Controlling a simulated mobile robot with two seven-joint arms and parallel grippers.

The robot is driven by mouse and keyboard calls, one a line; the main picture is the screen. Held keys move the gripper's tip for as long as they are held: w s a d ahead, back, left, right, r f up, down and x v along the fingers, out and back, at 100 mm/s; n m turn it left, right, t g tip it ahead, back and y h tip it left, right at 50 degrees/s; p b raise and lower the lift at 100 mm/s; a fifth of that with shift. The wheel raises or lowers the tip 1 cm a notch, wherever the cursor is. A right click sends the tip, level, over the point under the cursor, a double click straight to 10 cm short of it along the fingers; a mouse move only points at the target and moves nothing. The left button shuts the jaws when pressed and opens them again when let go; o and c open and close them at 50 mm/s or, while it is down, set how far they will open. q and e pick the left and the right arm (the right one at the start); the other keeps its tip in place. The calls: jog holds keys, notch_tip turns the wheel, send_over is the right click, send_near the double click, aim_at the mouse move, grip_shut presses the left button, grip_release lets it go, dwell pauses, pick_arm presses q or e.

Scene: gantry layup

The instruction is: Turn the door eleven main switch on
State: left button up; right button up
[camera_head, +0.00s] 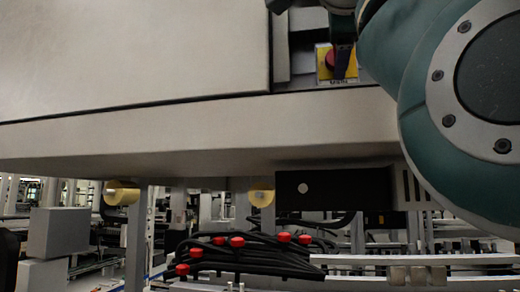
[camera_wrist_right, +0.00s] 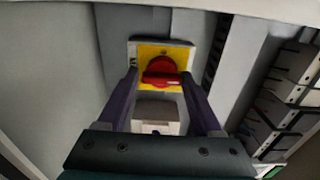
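The main switch is a red rotary knob (camera_wrist_right: 160,68) on a yellow plate (camera_wrist_right: 150,50), mounted on a grey panel. In the head view the red knob (camera_head: 330,60) and its yellow plate (camera_head: 322,73) show at the upper right, partly covered by my right gripper (camera_head: 345,60). In the right wrist view the two purple fingers of my right gripper (camera_wrist_right: 162,80) are spread, one on each side of the knob. The knob's grip bar lies roughly crosswise between the fingertips. I cannot tell whether they touch it. My left gripper is not in view.
A large beige cover panel (camera_head: 130,50) fills the upper left of the head view, above a beige ledge (camera_head: 220,130). Below are black cables with red ends (camera_head: 255,255). In the right wrist view, a rack of grey blocks (camera_wrist_right: 280,100) stands at the right.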

jog(key=o, duration=0.3)
jog(key=b+v, duration=0.6)
jog(key=v, duration=0.4)
jog(key=shift+r, duration=0.1)
